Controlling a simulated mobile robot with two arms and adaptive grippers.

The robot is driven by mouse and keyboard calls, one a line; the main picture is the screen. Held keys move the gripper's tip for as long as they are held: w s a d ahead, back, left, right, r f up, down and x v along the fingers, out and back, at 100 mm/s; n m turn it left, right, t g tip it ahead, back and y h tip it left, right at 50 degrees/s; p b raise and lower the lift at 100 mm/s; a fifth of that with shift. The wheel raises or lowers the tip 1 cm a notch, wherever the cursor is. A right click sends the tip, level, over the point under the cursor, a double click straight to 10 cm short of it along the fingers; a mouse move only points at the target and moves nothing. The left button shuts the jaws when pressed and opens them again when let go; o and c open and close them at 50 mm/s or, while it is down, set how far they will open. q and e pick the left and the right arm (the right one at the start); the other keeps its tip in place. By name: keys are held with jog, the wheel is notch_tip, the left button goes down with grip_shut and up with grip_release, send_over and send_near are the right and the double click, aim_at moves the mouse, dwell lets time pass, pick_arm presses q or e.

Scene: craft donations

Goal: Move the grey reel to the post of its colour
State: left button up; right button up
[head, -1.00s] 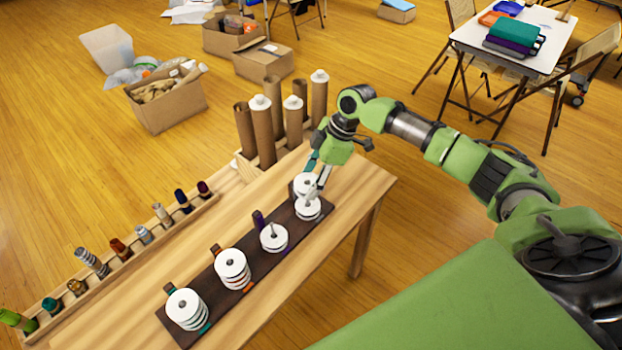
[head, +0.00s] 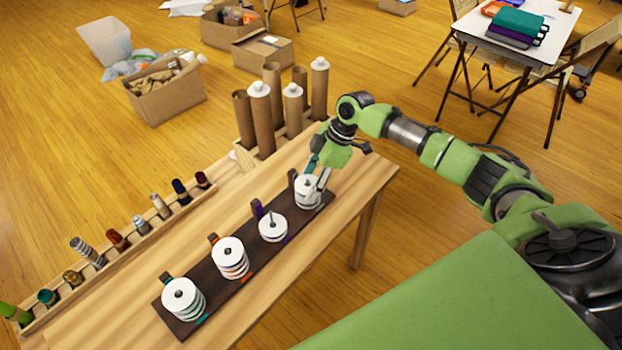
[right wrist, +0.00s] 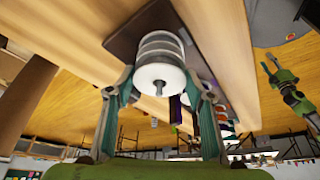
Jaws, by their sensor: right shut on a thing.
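My right gripper (head: 318,184) is at the far end of the dark board (head: 205,290), shut on the top white-flanged reel of a stack (head: 308,192). In the right wrist view, this reel (right wrist: 158,78) sits between the fingers of the right gripper (right wrist: 158,100), with grey bands showing behind its front flange. A small tip shows at its centre. The reels look in line and close together; whether the held one rests fully on those below is unclear. Other stacks have teal (head: 184,300), orange (head: 230,258) and purple (head: 272,228) markings.
A wooden rack (head: 130,245) with several small spools runs along the table's left edge. Tall cardboard tubes (head: 262,125) stand at the table's back, close to my right gripper. The table's right side (head: 350,205) is bare.

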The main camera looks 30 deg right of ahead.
jog(key=shift+f, duration=0.45)
jog(key=o, duration=1)
jog(key=shift+r, duration=0.15)
jog(key=v, duration=1.1)
jog(key=shift+d+r, duration=0.2)
jog(key=shift+r, duration=0.15)
jog(key=shift+s+f, duration=0.1)
